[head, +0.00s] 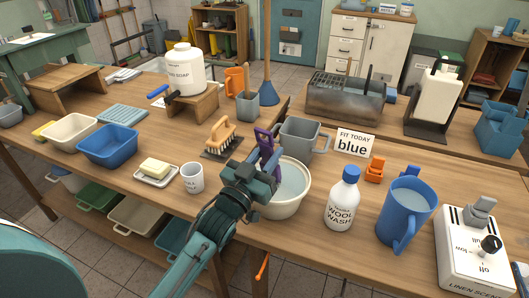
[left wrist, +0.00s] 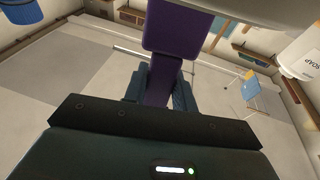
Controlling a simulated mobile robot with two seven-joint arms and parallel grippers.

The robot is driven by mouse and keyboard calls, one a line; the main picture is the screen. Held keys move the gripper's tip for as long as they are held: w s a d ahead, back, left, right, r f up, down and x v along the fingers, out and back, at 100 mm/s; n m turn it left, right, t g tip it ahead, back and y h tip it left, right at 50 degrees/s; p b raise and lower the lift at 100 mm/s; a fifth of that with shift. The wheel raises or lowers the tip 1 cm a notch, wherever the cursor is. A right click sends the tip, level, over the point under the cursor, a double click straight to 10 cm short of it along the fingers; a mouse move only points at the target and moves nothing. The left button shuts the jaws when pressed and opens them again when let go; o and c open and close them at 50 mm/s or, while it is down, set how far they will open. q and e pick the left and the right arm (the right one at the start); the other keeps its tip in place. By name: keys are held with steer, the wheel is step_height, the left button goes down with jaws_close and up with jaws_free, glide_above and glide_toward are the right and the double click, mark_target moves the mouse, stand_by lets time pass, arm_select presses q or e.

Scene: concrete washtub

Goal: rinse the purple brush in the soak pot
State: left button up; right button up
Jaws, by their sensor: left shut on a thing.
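The purple brush (head: 266,146) stands up from my left gripper (head: 262,172), which is shut on it. The brush also shows as a purple bar in the left wrist view (left wrist: 178,38). The soak pot, a cream round bowl (head: 285,208) with pale liquid inside, sits on the table just right of my gripper. My gripper and the brush overlap the pot's left rim in the head view. I cannot tell whether the brush touches the pot or the liquid. My right gripper is not in view.
A grey jug (head: 299,138) stands close behind the pot. A wool wash bottle (head: 343,200) and a blue jug (head: 404,212) stand to its right. A white cup (head: 192,178), a soap dish (head: 157,174) and a wooden brush (head: 221,136) are to the left. A card (head: 354,144) reads "fit today blue".

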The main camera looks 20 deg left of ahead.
mark_target(272, 143)
arm_select(q)
steer(key=shift+d, duration=0.55)
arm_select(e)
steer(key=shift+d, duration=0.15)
arm_select(q)
step_height(272, 143, up, 6)
steer(key=p, duration=0.5)
steer(key=shift+f+p, duration=0.1)
steer(key=shift+p, duration=0.3)
steer(key=shift+r+p, duration=0.6)
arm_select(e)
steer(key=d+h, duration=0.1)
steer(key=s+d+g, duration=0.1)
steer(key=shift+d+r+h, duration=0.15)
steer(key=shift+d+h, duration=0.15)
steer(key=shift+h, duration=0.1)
arm_select(q)
steer(key=shift+s, duration=0.1)
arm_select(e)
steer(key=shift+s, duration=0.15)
